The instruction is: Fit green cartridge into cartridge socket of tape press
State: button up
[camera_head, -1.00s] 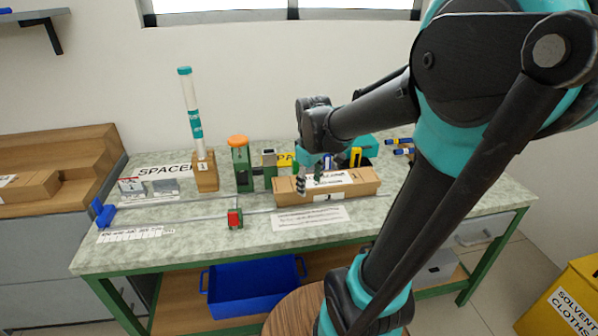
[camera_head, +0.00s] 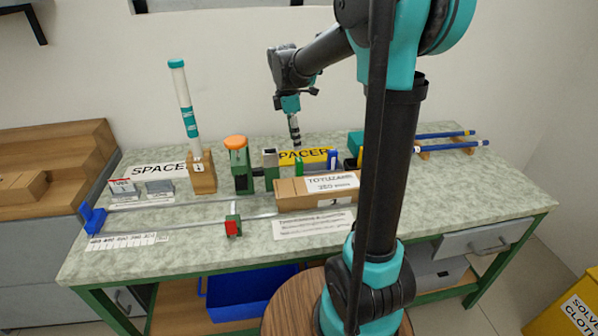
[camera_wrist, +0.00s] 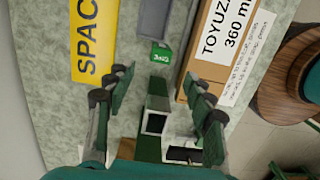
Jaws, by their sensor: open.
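The green cartridge (camera_head: 299,166) stands on the bench between the tape press and a blue cartridge, behind the cardboard box. In the wrist view the green cartridge (camera_wrist: 161,54) shows a white label and lies ahead of my fingers, roughly between their lines. The tape press (camera_head: 240,170) is green with an orange knob. Its green and grey socket block (camera_head: 270,160) stands at its right side; the square opening (camera_wrist: 155,123) shows between my fingers in the wrist view. My gripper (camera_head: 295,142) is open and empty above the bench; its fingers (camera_wrist: 158,95) are spread, apart from the cartridge.
The long cardboard box (camera_head: 300,196) lies close in front of the cartridges. A yellow SPACER sign (camera_head: 318,155) lies behind them. A tall white and teal tube (camera_head: 187,110) stands left of the press. Blue rods (camera_head: 445,135) rest at the right. The bench's right front is clear.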

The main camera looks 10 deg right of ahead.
aim_at(299, 159)
jog(key=f, duration=0.3)
jog(key=d+f, duration=0.1)
jog(key=f, duration=0.5)
jog(key=shift+s+d+f, duration=0.1)
jog(key=shift+d, duration=0.05)
jog(key=shift+c, duration=0.2)
grip_shut()
